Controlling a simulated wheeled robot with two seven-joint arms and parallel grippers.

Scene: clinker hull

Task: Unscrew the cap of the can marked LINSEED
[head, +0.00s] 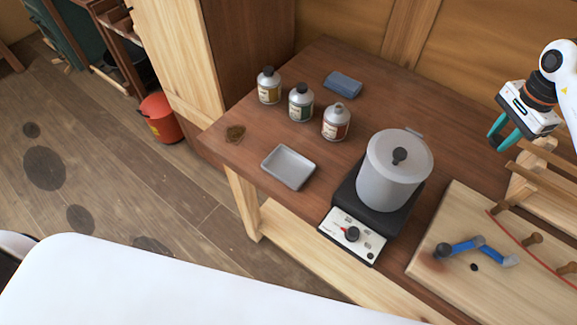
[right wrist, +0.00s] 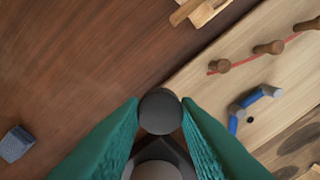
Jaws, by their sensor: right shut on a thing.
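Three grey metal cans stand in a row on the bench in the head view. The left can (head: 269,89) has a yellowish label and a dark cap, the middle can (head: 301,106) a green label and a dark cap. The right can (head: 336,124) has a red label, and its top looks bare and grey. The lettering is too small to read. My right gripper (head: 497,134) is raised at the right, away from the cans. In the right wrist view it is shut on a round black cap (right wrist: 160,111). My left gripper is out of view.
A lidded pot (head: 394,178) stands on a hotplate (head: 350,235) between the cans and my right gripper. A pegged board (head: 500,255) lies at right.

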